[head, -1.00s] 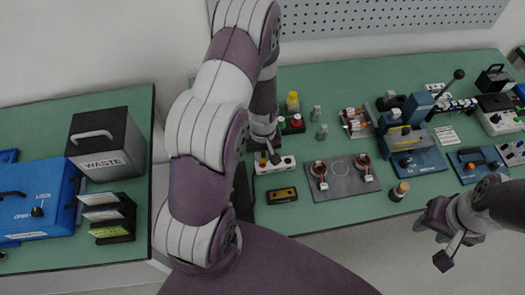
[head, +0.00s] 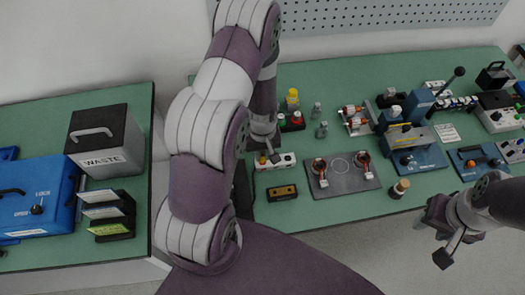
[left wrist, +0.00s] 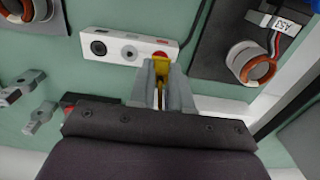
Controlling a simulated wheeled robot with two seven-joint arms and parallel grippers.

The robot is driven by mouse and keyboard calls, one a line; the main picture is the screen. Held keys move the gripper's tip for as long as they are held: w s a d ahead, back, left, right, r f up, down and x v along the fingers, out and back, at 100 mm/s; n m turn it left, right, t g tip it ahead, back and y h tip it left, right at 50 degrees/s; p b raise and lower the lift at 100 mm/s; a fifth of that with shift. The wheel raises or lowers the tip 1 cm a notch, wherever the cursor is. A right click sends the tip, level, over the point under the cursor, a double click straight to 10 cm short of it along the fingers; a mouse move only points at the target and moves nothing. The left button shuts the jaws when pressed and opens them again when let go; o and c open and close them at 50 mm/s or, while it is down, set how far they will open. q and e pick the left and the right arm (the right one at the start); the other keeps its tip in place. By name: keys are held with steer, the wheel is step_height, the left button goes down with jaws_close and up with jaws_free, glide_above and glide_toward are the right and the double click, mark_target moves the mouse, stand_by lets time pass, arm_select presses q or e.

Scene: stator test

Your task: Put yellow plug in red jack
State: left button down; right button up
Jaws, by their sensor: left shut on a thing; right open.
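The white jack box (head: 275,163) lies on the green bench; in the left wrist view (left wrist: 118,44) its face shows a black jack, a grey one and, at the right end, the red jack (left wrist: 160,55). My left gripper (head: 268,152) is just behind the box in the head view. In the left wrist view (left wrist: 160,68) it is shut on the yellow plug (left wrist: 160,66), which is right at the red jack. The fingers hide most of the plug, and I cannot tell whether its tip is in the jack. My right gripper (head: 440,228) is open and empty, off the bench's front edge.
A dark mat (head: 340,184) with two copper-coiled rings lies right of the box. A black block (head: 282,193) lies in front of it. A block with red and green knobs (head: 292,123) and small grey pieces (head: 321,130) stand behind. Blue fixtures (head: 415,158) stand further right.

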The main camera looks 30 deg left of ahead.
arm_select(q)
steer(key=shift+f, duration=0.45)
stand_by(0.5)
steer(key=shift+f, duration=0.1)
steer(key=shift+f+b, duration=0.3)
steer(key=shift+b, duration=0.1)
steer(key=c, duration=1)
jaws_free()
step_height(320, 180, up, 13)
steer(key=shift+f+b, duration=0.15)
steer(key=shift+b, duration=0.35)
